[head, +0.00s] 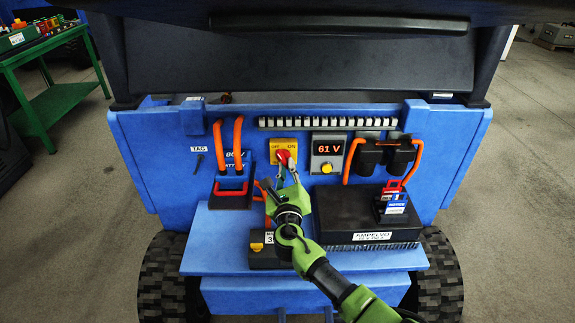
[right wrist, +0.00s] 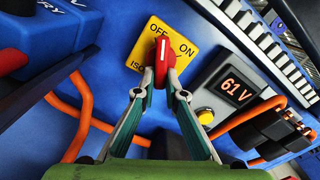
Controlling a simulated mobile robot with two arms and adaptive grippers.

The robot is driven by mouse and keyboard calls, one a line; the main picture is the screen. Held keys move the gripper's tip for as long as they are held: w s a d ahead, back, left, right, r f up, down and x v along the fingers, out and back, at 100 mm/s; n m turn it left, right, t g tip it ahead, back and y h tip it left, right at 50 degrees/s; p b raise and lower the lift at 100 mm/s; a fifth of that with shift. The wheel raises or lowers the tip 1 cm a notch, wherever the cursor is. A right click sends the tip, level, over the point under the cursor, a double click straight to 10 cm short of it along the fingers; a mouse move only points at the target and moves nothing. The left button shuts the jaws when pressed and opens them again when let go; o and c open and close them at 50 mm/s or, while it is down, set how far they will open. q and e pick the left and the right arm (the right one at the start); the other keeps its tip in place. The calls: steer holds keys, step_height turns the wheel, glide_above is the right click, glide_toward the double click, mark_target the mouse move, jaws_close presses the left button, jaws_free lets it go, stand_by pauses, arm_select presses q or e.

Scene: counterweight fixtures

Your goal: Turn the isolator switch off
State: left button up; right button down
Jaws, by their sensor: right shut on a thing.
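The isolator switch is a red knob (head: 285,157) on a yellow plate (head: 274,145) with OFF at its left and ON at its right. The knob shows close up in the right wrist view (right wrist: 163,60). Its white mark there points up, on the OFF side of the tilted yellow plate (right wrist: 184,36). My right gripper (head: 287,172) reaches up from below. In the right wrist view its two fingertips (right wrist: 161,93) are closed on the knob's lower part, one on each side. My left gripper is not in view.
Right of the switch are a lit 61 V display (head: 328,148) with a yellow button and black connectors (head: 383,156) with orange cables. A black AMPELVO box (head: 370,215) and a smaller dark box (head: 262,258) sit on the blue shelf (head: 222,235).

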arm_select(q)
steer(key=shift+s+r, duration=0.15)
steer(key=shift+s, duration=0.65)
arm_select(e)
steer(key=shift+w+d+r, duration=0.1)
steer(key=shift+r, duration=0.15)
steer(key=shift+n, duration=0.3)
arm_select(q)
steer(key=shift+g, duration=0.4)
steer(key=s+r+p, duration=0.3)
steer(key=shift+p, duration=0.3)
arm_select(e)
steer(key=n, duration=0.2)
steer(key=shift+d+r+n, duration=0.15)
steer(key=shift+d+n, duration=0.1)
steer(key=shift+n, duration=0.15)
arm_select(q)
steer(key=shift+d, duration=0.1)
arm_select(e)
steer(key=c, duration=1.9)
jaws_free()
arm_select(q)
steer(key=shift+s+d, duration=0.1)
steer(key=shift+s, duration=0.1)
